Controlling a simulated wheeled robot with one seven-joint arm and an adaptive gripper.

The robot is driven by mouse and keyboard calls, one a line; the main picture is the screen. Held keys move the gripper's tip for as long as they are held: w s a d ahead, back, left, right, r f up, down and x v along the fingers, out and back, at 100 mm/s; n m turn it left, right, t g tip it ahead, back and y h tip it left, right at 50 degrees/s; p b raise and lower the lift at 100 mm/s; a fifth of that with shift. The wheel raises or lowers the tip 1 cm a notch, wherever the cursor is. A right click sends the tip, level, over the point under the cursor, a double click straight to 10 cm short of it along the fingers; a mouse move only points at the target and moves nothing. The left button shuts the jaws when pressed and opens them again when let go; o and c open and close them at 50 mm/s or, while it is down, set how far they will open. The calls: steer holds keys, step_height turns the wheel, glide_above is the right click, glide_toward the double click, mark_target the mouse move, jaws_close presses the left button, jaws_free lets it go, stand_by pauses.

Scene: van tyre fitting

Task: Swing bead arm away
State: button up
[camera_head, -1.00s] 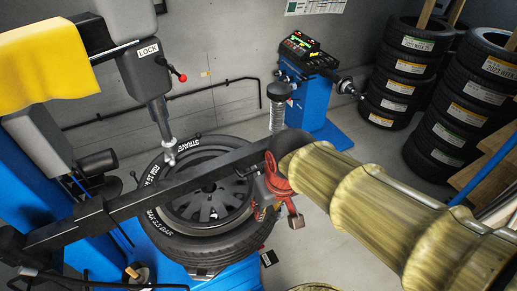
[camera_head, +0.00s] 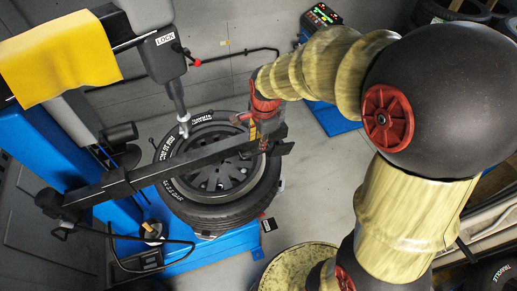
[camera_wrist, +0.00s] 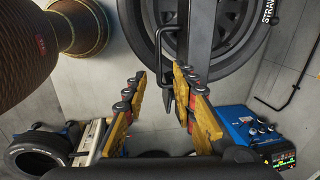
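The bead arm (camera_head: 165,172) is a long dark bar that reaches from its pivot at lower left across the top of the tyre (camera_head: 235,212). In the wrist view the bar (camera_wrist: 200,32) runs down from the wheel, with a thin black hooked rod (camera_wrist: 159,45) beside it. My gripper (camera_head: 266,140) is at the bar's far end, past the wheel's right side. In the wrist view my gripper (camera_wrist: 160,78) is open; the hooked rod's lower end shows between the yellow fingers, and the bar's end is partly hidden by the right finger. Contact cannot be told.
The mount column with the LOCK label (camera_head: 165,40) stands over the wheel's left edge. A yellow cloth (camera_head: 60,65) hangs at upper left. A blue balancer (camera_head: 335,118) stands behind my arm. Stacked tyres (camera_head: 455,12) are at upper right.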

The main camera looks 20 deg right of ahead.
mark_target(257, 153)
steer(key=shift+w+f+p, duration=0.15)
steer(key=shift+w+f, duration=0.05)
steer(key=shift+f, duration=1.05)
steer(key=shift+w+f+p, duration=0.1)
steer(key=shift+w+f, duration=0.15)
steer(key=shift+f, duration=1.05)
steer(key=shift+w+f+p, duration=0.15)
steer(key=shift+w+f, duration=0.05)
steer(key=shift+f, duration=1.05)
steer(key=c, duration=0.4)
jaws_close()
